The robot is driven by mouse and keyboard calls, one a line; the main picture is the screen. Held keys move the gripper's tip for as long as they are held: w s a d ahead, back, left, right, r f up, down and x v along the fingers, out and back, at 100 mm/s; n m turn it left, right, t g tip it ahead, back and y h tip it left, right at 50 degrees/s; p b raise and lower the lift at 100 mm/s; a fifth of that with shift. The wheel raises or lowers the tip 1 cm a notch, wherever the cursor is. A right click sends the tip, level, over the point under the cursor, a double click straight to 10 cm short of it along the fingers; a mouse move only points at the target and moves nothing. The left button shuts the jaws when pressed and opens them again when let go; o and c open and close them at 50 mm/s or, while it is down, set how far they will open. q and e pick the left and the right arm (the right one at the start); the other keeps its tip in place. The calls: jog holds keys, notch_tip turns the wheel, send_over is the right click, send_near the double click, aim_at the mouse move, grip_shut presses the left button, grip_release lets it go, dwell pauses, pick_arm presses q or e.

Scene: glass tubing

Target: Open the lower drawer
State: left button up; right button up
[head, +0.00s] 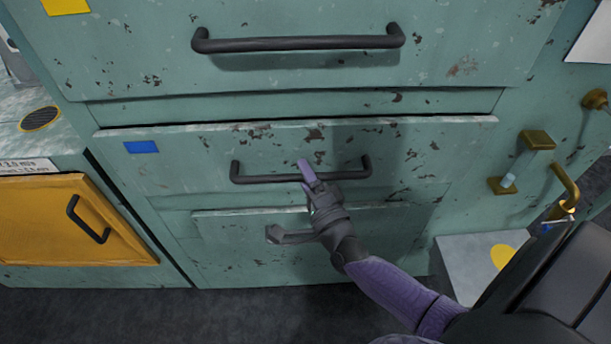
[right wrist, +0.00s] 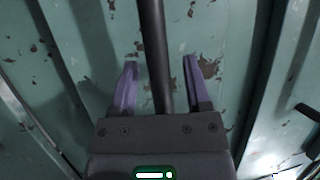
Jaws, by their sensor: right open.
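The lower drawer (head: 200,165) is a worn teal front with a blue label (head: 142,147) and a dark bar handle (head: 262,179). Its pale top edge shows, with a dark line above it; I cannot tell if it is out at all. My right gripper (head: 305,172) is at the middle of this handle, its arm coming from the lower right. In the right wrist view the open purple fingers (right wrist: 159,85) stand on either side of the dark handle bar (right wrist: 154,45), with gaps visible. My left gripper is out of view.
An upper drawer (head: 130,55) with its own dark handle (head: 298,43) is above. A yellow door (head: 75,220) is at left. Brass fittings (head: 537,140) are on the right wall. A grey box (head: 470,265) with a yellow spot is at lower right. Dark floor is below.

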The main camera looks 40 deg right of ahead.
grip_shut()
dwell(1.3)
